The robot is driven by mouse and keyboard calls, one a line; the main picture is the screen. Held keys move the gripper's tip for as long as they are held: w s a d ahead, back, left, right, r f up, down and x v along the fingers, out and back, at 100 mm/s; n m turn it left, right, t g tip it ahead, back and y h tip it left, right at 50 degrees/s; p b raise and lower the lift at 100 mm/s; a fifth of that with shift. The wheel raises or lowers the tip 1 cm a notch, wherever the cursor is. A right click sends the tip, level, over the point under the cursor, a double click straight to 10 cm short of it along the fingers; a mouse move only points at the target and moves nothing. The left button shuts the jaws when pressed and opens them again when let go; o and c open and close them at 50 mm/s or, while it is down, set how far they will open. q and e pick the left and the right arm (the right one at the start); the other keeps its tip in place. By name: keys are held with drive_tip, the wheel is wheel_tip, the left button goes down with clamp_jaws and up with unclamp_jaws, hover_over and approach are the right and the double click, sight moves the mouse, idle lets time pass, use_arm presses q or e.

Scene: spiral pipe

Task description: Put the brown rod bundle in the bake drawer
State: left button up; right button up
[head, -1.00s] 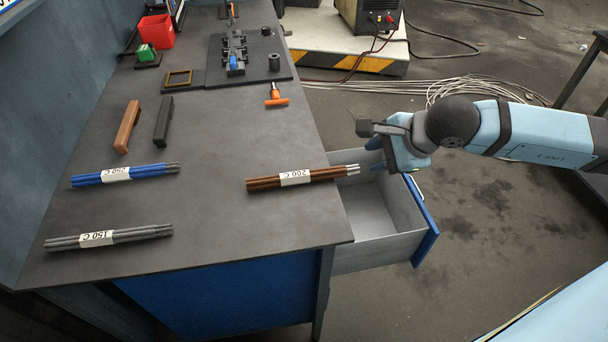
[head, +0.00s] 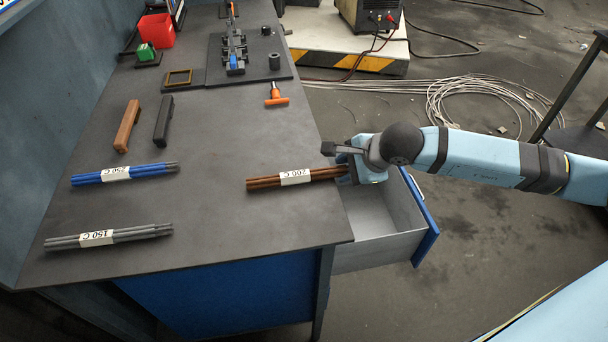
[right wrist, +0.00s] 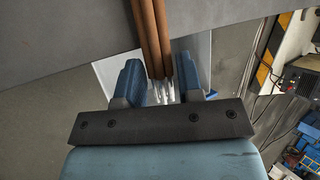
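The brown rod bundle (head: 265,183) with a white "200 C" label lies on the bench top, its silvery ends sticking out past the right edge. My right gripper (head: 348,174) is at those ends. In the right wrist view the right gripper (right wrist: 160,82) is open, with one blue finger on each side of the brown rods (right wrist: 153,35) and a gap beside each. The open drawer (head: 385,240) with a blue front is below the bench's right edge, under my right gripper. My left gripper is not in view.
A blue rod bundle (head: 120,174) and a grey rod bundle (head: 110,237) lie on the left of the bench (head: 225,235). Brown (head: 127,126) and black (head: 164,121) bars and an orange-handled tool (head: 276,97) lie farther back. The bench around the brown bundle is clear.

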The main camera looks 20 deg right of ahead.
clamp_jaws()
drive_tip(key=shift+r, duration=0.1)
